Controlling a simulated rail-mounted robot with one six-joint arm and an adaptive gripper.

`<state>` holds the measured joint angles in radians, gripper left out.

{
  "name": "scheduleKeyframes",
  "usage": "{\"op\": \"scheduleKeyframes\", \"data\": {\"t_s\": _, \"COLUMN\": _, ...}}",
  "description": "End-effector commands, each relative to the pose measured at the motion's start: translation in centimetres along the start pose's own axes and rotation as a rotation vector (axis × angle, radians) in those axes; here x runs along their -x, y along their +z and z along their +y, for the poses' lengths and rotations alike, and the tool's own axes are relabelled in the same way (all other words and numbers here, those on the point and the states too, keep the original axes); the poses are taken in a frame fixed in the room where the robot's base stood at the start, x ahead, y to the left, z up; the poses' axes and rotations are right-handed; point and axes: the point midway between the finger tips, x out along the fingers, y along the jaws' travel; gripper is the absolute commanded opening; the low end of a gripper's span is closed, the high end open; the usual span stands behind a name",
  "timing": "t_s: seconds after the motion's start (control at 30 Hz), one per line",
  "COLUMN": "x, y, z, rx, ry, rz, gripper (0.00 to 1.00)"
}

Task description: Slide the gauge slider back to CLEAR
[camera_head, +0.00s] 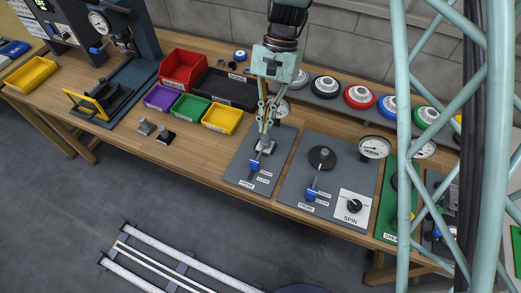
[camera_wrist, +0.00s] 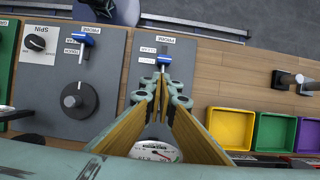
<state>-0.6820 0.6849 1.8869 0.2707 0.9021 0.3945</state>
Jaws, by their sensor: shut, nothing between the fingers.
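A blue slider (camera_head: 254,165) sits on a grey panel (camera_head: 236,172) with PROBE and CLEAR labels near its front. It also shows in the wrist view (camera_wrist: 163,50), just beyond my fingertips. A round gauge (camera_wrist: 155,151) shows between the finger bases.
A second panel to the right has another blue slider (camera_head: 311,194), a black knob (camera_head: 322,157) and a SPIN dial (camera_head: 353,205). A gauge (camera_head: 373,146) stands behind it. A yellow bin (camera_head: 222,120) and other bins stand left. Bare wood lies left of the panel.

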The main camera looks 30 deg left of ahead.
Motion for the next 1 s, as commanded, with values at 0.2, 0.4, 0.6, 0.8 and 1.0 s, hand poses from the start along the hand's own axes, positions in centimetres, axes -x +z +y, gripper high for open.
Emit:
{"op": "scheduleKeyframes", "data": {"t_s": 0.2, "x": -0.7, "y": -0.1, "z": -0.4, "rx": 0.003, "ry": 0.004, "rz": -0.004, "gripper": 0.00}}
{"op": "scheduleKeyframes", "data": {"t_s": 0.4, "x": -0.7, "y": -0.1, "z": -0.4, "rx": 0.002, "ry": 0.004, "rz": -0.004, "gripper": 0.00}}
{"op": "scheduleKeyframes", "data": {"t_s": 0.6, "x": -0.9, "y": -0.1, "z": -0.4, "rx": 0.002, "ry": 0.005, "rz": -0.004, "gripper": 0.00}}
{"op": "scheduleKeyframes", "data": {"t_s": 0.8, "x": -2.0, "y": 0.0, "z": -0.4, "rx": 0.003, "ry": 0.005, "rz": -0.004, "gripper": 0.00}}
{"op": "scheduleKeyframes", "data": {"t_s": 1.0, "x": -4.1, "y": 0.0, "z": -0.3, "rx": 0.002, "ry": 0.006, "rz": -0.006, "gripper": 0.00}}
